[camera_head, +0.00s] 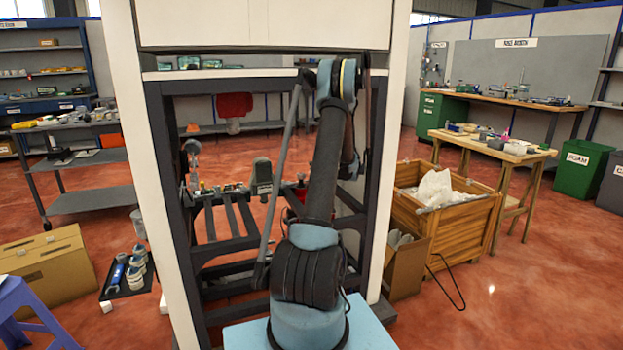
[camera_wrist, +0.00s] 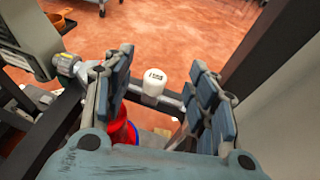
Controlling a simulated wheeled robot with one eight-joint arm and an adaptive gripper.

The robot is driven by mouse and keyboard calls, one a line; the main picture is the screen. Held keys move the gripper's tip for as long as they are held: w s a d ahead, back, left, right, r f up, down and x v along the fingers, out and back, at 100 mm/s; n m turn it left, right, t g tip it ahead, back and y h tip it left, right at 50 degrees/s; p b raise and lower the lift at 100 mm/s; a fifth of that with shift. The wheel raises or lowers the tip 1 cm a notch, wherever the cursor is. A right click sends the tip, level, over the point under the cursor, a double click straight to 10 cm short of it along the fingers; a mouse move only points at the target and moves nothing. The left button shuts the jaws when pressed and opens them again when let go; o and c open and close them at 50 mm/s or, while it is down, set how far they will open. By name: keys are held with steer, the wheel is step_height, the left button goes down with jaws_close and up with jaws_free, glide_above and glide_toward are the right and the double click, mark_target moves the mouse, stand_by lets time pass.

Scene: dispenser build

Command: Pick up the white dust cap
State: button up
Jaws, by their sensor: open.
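The white dust cap (camera_wrist: 154,82), a short cylinder with small dark print on its top, shows in the wrist view on or just above a dark frame bar. My gripper (camera_wrist: 160,77) is open, with one blue-grey padded finger to the left of the cap and the other to its right. The cap appears in the gap between them, beyond the palm, with room on both sides. I cannot tell how far beyond the fingertips it is. In the head view I cannot make out the cap or my fingers; my arm covers the middle of the frame.
A grey housing with a metal fitting (camera_wrist: 66,64) stands close left of my left finger. A red object (camera_wrist: 121,132) lies below that finger. The dark frame (camera_head: 160,160) and its white posts enclose the work space. A wooden crate (camera_head: 470,225) stands right of it.

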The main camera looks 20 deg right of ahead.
steer(key=shift+n+g, duration=0.4)
steer(key=shift+w+a+f, duration=0.25)
steer(key=shift+w+f, duration=0.7)
steer(key=shift+w, duration=0.05)
steer(key=shift+w+a+f, duration=0.3)
steer(key=shift+w+f, duration=0.65)
steer(key=shift+w, duration=0.1)
steer(key=shift+w+a+f, duration=0.25)
steer(key=shift+w+f, duration=0.7)
steer(key=shift+w, duration=0.05)
steer(key=c, duration=0.8)
